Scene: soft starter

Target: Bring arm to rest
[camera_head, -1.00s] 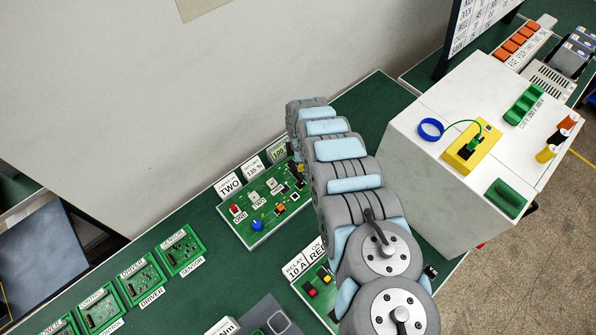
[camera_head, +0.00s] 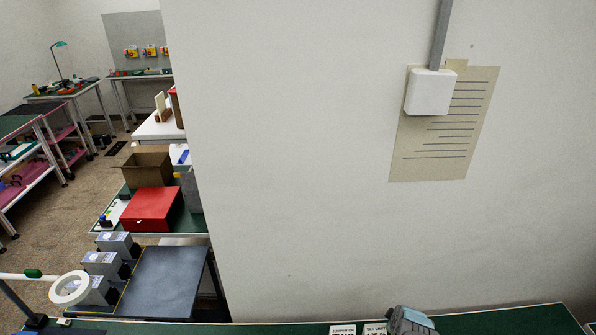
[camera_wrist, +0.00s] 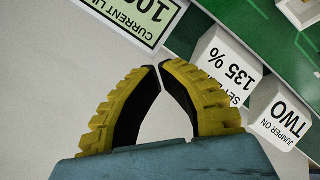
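My gripper (camera_wrist: 158,68) shows in the wrist view with two yellow ribbed fingers and black inner pads. The fingertips meet, and I see nothing held between them. A pale wall lies behind the fingers. A white block reading "135 %" (camera_wrist: 225,62) and one reading "JUMPER ON TWO" (camera_wrist: 283,115) are to their right. A "CURRENT LI..." label (camera_wrist: 130,15) is above them. In the head view only a grey and light-blue part of my arm (camera_head: 410,321) shows at the bottom edge; the gripper is hidden there.
A green bench (camera_head: 500,322) runs along the bottom of the head view. A wall with a paper sheet (camera_head: 440,155) and a white box (camera_head: 430,93) fills the right. A red box (camera_head: 152,209), a cardboard box (camera_head: 149,168) and a ring lamp (camera_head: 70,288) are at left.

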